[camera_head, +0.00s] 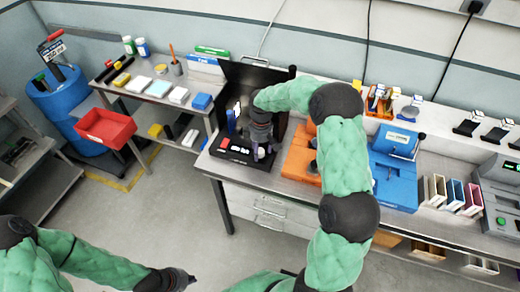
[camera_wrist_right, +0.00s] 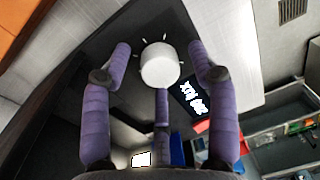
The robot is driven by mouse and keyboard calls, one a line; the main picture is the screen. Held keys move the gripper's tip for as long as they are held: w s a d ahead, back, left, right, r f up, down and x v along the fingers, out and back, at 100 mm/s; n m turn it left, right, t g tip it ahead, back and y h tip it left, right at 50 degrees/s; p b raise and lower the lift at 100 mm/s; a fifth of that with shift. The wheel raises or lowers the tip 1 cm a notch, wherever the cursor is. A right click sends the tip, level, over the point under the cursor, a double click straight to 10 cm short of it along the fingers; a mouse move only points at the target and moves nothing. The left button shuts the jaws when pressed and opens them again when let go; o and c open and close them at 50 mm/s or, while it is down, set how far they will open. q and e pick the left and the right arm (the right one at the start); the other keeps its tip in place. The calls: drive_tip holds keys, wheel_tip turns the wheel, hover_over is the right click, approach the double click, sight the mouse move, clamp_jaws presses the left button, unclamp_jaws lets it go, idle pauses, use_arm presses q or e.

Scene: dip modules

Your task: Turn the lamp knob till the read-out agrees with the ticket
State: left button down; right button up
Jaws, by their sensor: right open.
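A white round knob (camera_wrist_right: 160,65) with tick marks around it sits on a dark panel in the right wrist view. My right gripper (camera_wrist_right: 162,72) is open, its purple fingers spread around the knob with gaps at both sides. Beside it a dark read-out (camera_wrist_right: 193,99) shows upside-down white text, seemingly "260 lux", digits unsure. In the head view, my right gripper (camera_head: 262,152) points down at the black lamp station (camera_head: 235,152) on the bench.
An orange unit (camera_head: 301,158) and a blue unit (camera_head: 393,182) stand right of the station. The station's raised black back (camera_head: 283,85) is close to my right arm. A red bin (camera_head: 105,128) and a blue barrel (camera_head: 66,105) are at the left. Floor between is clear.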

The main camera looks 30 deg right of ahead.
drive_tip(key=c, duration=1.1)
drive_tip(key=shift+c, duration=0.2)
